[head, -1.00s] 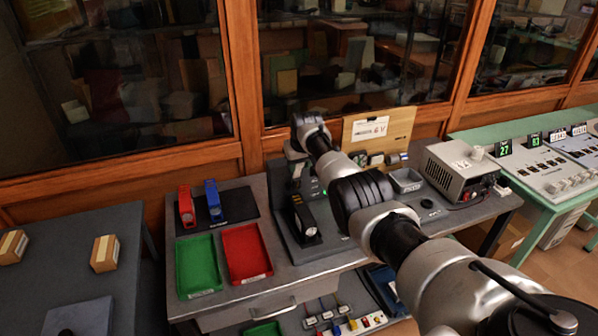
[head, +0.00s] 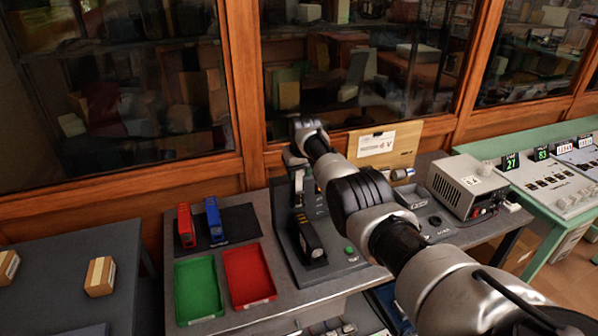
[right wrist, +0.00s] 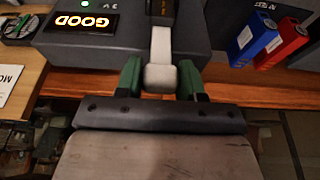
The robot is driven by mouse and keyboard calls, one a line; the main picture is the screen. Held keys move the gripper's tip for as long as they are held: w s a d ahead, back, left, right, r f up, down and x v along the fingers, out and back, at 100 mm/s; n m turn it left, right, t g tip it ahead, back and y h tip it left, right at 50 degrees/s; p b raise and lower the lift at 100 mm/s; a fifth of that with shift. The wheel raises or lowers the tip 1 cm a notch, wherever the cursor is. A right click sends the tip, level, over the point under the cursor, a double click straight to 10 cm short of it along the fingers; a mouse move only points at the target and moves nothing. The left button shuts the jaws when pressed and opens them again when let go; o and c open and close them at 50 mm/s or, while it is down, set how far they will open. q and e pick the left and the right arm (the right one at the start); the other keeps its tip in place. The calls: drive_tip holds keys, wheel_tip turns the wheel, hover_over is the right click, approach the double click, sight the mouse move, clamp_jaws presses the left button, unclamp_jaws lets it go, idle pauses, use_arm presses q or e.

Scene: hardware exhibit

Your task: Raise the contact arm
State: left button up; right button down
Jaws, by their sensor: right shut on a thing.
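The contact arm appears to be the pale lever (right wrist: 161,45) on a dark bench fixture. In the right wrist view its blunt pale end sits between the green fingers of my right gripper (right wrist: 160,78), which is shut on it. In the head view the dark fixture (head: 328,262) stands on the grey bench, and a pale upright part (head: 299,188) shows below my right wrist. My right arm hides much of the fixture there, and the fingertips cannot be made out. My left gripper is not in view.
A lit "GOOD" display (right wrist: 84,21) shows on the fixture. Green (head: 198,288) and red (head: 249,275) trays lie left of it, with red (head: 186,226) and blue (head: 214,220) blocks behind. A power supply (head: 467,185) stands right. Glass cabinets close off the back.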

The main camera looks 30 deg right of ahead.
drive_tip(key=shift+r, duration=0.1)
drive_tip(key=c, duration=1)
unclamp_jaws()
drive_tip(key=shift+w, duration=0.1)
drive_tip(key=shift+o, duration=1.6)
drive_tip(key=shift+w+f, duration=0.1)
drive_tip(key=shift+f, duration=0.1)
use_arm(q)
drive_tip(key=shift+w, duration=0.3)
use_arm(e)
drive_tip(key=shift+r, duration=0.1)
drive_tip(key=shift+p+v, duration=0.55)
drive_tip(key=shift+v, duration=0.3)
use_arm(q)
drive_tip(key=shift+b, duration=0.55)
use_arm(e)
drive_tip(key=v, duration=0.9)
